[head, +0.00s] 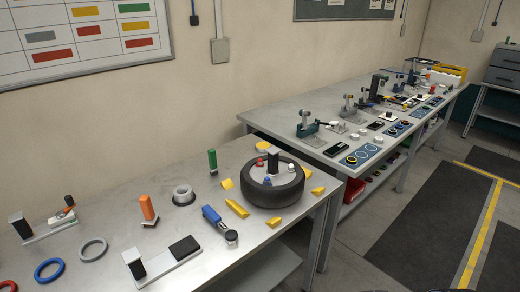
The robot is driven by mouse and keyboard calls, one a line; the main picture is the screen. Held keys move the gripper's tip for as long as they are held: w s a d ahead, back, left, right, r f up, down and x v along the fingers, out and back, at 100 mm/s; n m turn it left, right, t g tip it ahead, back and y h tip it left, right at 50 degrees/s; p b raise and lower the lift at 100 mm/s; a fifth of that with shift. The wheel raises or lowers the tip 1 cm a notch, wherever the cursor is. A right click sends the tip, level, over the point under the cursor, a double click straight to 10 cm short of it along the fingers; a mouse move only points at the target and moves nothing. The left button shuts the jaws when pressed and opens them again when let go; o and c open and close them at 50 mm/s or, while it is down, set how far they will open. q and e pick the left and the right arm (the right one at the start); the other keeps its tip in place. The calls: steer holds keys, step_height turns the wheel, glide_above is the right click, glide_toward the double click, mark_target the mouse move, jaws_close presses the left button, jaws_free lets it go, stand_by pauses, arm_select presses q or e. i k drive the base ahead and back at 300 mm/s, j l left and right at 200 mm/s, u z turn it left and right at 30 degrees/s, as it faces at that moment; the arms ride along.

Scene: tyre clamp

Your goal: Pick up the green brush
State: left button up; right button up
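A small green upright object (212,159), which looks like the green brush, stands on the near grey table (120,185) towards its back edge by the wall. Its lower end is darker than its green upper part. It stands left of the black tyre (272,199), and a gap separates them. Neither of my grippers is in this view.
A blue-handled tool (218,224) lies in front, and yellow blocks (237,208) surround the tyre. A second table (280,119) with many parts stands beyond.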

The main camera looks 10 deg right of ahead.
mark_target(213, 169)
steer(key=u, duration=0.3)
steer(key=i+l+u, duration=0.1)
steer(key=u, duration=0.35)
steer(key=l+u, duration=0.55)
steer(key=u, duration=0.3)
steer(key=l+u, duration=0.15)
steer(key=l, duration=0.5)
steer(key=k+l+u, duration=0.15)
steer(key=l, duration=0.5)
steer(key=l+u, duration=0.15)
steer(key=l, duration=0.5)
